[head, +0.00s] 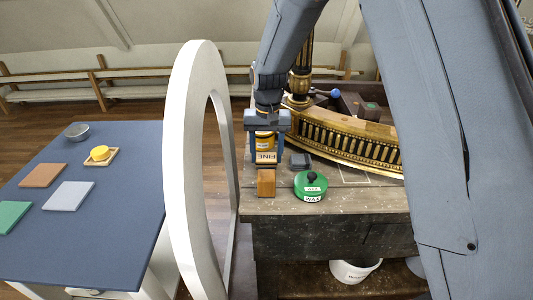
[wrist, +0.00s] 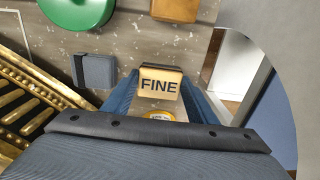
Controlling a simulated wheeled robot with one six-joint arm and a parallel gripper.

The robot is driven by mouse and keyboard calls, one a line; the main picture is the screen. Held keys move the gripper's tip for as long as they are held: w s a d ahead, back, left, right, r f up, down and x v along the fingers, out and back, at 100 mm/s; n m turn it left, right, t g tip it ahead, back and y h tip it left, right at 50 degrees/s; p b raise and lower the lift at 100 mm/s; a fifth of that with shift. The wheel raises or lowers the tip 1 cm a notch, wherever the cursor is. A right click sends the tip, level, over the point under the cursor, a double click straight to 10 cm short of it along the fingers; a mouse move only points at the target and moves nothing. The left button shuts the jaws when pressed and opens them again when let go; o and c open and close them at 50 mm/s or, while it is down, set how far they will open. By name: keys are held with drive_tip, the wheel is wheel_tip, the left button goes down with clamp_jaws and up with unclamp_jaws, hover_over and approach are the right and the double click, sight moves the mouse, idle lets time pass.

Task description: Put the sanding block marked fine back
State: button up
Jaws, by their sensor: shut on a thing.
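My gripper (head: 267,152) points down over the left end of the wooden bench, shut on the sanding block (head: 266,182). In the wrist view the block (wrist: 167,77) shows between the blue fingers, with FINE facing the camera. A yellow patch with a round label shows between the fingers; I cannot tell whether it belongs to the block. I cannot tell whether the block touches the bench. A pale rectangular outline (head: 355,174) marks the bench further right.
A green wax tin (head: 311,187) with a black knob and a small dark grey block (head: 300,161) stand just right of the gripper. The curved gilt piece (head: 345,140) lies behind. A large white ring (head: 183,170) stands left, before a blue table (head: 110,240).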

sight(267, 158)
drive_tip(key=o, duration=1.2)
drive_tip(key=shift+f, duration=0.1)
drive_tip(key=shift+o, duration=0.2)
wheel_tip(267, 158, up, 12)
drive_tip(key=b, duration=0.3)
drive_tip(key=shift+t, duration=0.3)
drive_tip(key=s+d+f, duration=0.1)
drive_tip(key=s+d, duration=0.2)
drive_tip(key=s+d+f, duration=0.2)
drive_tip(key=s+d, duration=0.1)
drive_tip(key=d, duration=0.1)
drive_tip(key=s+d+f, duration=0.1)
drive_tip(key=s+d, duration=0.2)
drive_tip(key=shift+s+d+f, duration=0.25)
drive_tip(key=shift+s+d, duration=0.05)
drive_tip(key=shift+s, duration=0.05)
drive_tip(key=s+d+f, duration=0.2)
drive_tip(key=s+d, duration=0.1)
drive_tip(key=s, duration=0.3)
drive_tip(key=s+d+f, duration=0.2)
drive_tip(key=s+d, duration=0.1)
drive_tip(key=s, duration=0.3)
drive_tip(key=shift+s+d+f, duration=0.25)
drive_tip(key=shift+f, duration=0.15)
